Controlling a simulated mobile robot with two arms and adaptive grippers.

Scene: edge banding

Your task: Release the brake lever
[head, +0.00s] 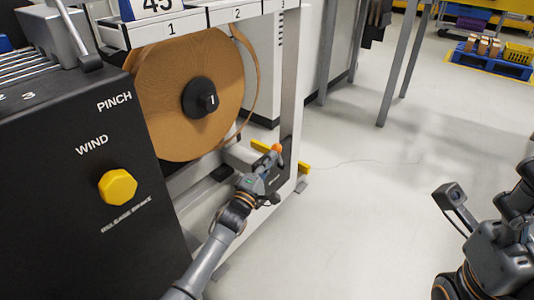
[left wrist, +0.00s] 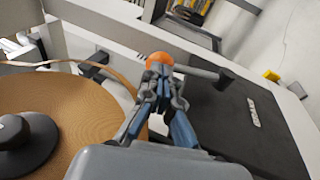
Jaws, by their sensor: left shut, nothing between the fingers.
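The brake lever has an orange ball (head: 277,148) at one end and stands low on the white frame, below the brown roll. In the left wrist view the ball (left wrist: 160,60) is at my fingertips, and a grey rod runs right from it to a dark hub (left wrist: 225,78) on a black plate (left wrist: 235,110). My left gripper (head: 269,160) is shut with nothing between its fingers. Its tips (left wrist: 157,80) are right at the ball; I cannot tell whether they touch it. My right arm shows at the right edge of the head view, but its fingers are not visible.
The brown banding roll (head: 165,110) with a black hub is left of my gripper. A black panel (head: 70,170) with a yellow knob (head: 117,187) stands at the left. A yellow bar (head: 304,168) lies low by the frame post. Open floor lies to the right.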

